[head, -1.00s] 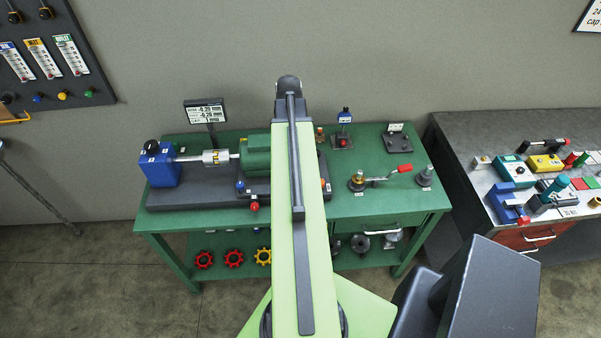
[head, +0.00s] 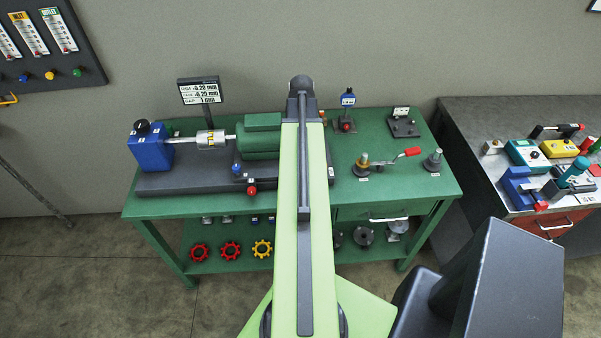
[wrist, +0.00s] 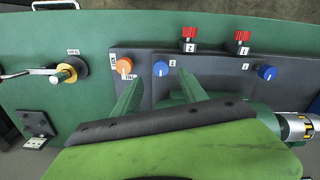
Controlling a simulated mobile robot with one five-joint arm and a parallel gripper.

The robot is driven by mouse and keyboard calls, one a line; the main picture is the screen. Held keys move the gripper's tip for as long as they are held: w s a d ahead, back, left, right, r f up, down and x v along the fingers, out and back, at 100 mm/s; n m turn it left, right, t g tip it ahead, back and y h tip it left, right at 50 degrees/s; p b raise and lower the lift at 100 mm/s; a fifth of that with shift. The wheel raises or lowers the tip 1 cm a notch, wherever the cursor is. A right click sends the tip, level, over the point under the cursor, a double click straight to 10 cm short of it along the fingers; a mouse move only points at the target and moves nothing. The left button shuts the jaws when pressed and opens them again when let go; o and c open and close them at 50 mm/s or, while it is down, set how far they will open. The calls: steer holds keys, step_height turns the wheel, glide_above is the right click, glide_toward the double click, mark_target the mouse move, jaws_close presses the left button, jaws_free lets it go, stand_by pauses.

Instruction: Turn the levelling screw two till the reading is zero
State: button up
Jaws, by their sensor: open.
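The red-topped screw marked 2 (wrist: 190,38) stands at the bench edge in the wrist view, with the red screw marked 1 (wrist: 243,40) to its right. In the head view one red screw (head: 252,190) shows; the other is hidden behind my arm. The reading display (head: 199,92) shows what looks like -0.20 mm on two lines and a gap of 1 mm. My gripper (wrist: 161,78) is open and empty. Its two green fingers point towards a blue knob (wrist: 160,68), which appears between the fingertips; contact cannot be told. Screw 2 is beyond, up and right.
An orange knob (wrist: 124,66) is close left of the fingers, and another blue knob (wrist: 267,72) is at right. The green motor (head: 262,140), coupling (head: 211,139) and blue pump (head: 151,148) stand on the dark baseplate. A red-handled crank (head: 412,152) lies at right.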

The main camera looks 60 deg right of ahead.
step_height(320, 180, down, 7)
steer(key=b, duration=0.5)
steer(key=shift+r, duration=0.2)
steer(key=shift+c, duration=0.4)
jaws_close()
steer(key=shift+a, duration=0.35)
steer(key=shift+d, duration=0.25)
steer(key=shift+m, duration=0.3)
